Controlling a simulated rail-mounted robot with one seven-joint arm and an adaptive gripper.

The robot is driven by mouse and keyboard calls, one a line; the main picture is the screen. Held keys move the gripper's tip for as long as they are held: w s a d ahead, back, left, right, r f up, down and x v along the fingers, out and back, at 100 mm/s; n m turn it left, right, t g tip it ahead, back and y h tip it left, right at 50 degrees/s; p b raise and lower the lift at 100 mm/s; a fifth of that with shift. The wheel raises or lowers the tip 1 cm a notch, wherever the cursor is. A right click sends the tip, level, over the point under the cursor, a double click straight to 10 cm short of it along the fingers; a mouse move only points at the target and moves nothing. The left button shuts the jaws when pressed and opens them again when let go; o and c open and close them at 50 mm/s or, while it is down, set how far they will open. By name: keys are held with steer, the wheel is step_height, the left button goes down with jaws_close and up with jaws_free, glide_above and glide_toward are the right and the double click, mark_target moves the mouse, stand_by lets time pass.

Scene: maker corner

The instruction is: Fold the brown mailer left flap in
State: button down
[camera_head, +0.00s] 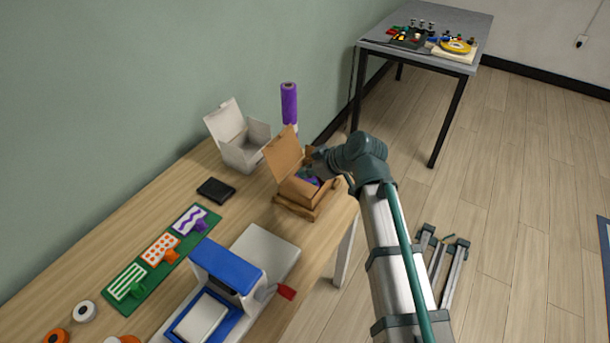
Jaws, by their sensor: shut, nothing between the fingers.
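The brown mailer (297,190) is an open cardboard box near the right end of the wooden table. Its lid (283,153) stands raised on the far left side. A purple and teal item shows inside, partly covered by my arm. My gripper (318,170) is at the box's right part, beside the lid and over the opening. It is shut and holds nothing. The fingertips are small and partly hidden by the wrist. I cannot clearly make out the left flap or whether the gripper touches it.
An open white box (243,152) and a purple roll (289,104) stand behind the mailer. A black wallet-like item (216,190) lies to the left. A blue and white press (226,272) and a green board (135,290) with patterned cards are nearer. Bare table lies between.

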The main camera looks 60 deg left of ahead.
steer(key=a+r+b+v, duration=0.1)
steer(key=v, duration=1)
steer(key=w+d+f+m+t+h, duration=0.1)
steer(key=w+d+f+m, duration=0.25)
steer(key=f, duration=0.35)
steer(key=w+d+f+m+t+h, duration=0.1)
steer(key=w+d+f+m, duration=0.15)
steer(key=d+f, duration=0.35)
steer(key=w+d+f+m+t+h, duration=0.1)
steer(key=w+d+f+m, duration=0.25)
steer(key=f, duration=0.45)
steer(key=w+d+f+m+h+p, duration=0.15)
steer(key=d+f+m+h, duration=0.35)
steer(key=d+f, duration=1.3)
steer(key=s+d+f+m+g, duration=0.1)
steer(key=s+d+f+m, duration=0.15)
steer(key=d, duration=0.45)
steer(key=s+d+f+m+g+h, duration=0.1)
steer(key=s+d+f, duration=0.1)
steer(key=d+f, duration=0.35)
steer(key=s+d+f+m+g, duration=0.1)
steer(key=s+d+f+m, duration=0.15)
steer(key=d, duration=0.55)
steer(key=s+d+f+m+g+p, duration=0.1)
steer(key=s+d+f+m+g, duration=0.2)
steer(key=s+d, duration=0.9)
steer(key=s+f, duration=0.2)
steer(key=s, duration=0.2)
steer(key=shift+s+d+g+y, duration=0.3)
steer(key=shift+d, duration=0.1)
